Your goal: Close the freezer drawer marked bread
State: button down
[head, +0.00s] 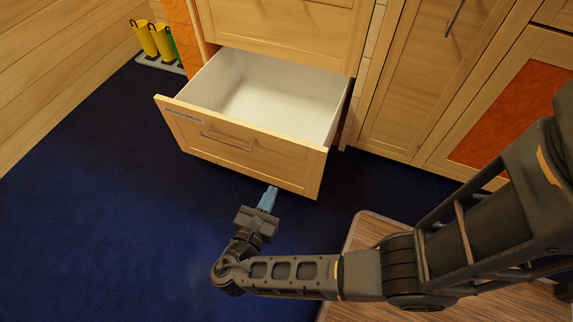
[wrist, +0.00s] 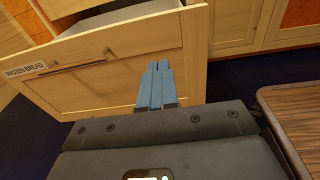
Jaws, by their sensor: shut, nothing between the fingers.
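The freezer drawer (head: 255,163) is pulled open, with a wooden front, a metal bar handle (head: 228,141) and an empty white inside (head: 265,93). Its label (wrist: 28,73) reads "FROZEN BREAD" in the wrist view; in the head view the label (head: 184,116) is too small to read. My gripper (head: 271,190), with blue fingers, is shut and empty, low in front of the right half of the drawer front. In the wrist view the fingertips (wrist: 155,66) point at the front panel, right of the handle. I cannot tell whether they touch it.
Another wooden front (head: 290,30) sits shut above the drawer. Wooden cabinets (head: 410,90) stand to the right. Yellow boots (head: 154,40) stand on a tray at the back left. A wood-topped piece (head: 365,232) is beside my arm. Dark blue floor (head: 90,200) is clear at left.

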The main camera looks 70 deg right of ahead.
jog(key=w+h, duration=0.1)
jog(key=b, duration=0.4)
send_near(291, 144)
jog(key=shift+g, duration=0.3)
jog(key=d, duration=0.6)
jog(key=shift+w+f, duration=0.2)
jog(key=shift+w, duration=0.05)
jog(key=shift+d+r, duration=0.1)
jog(key=shift+d, duration=0.35)
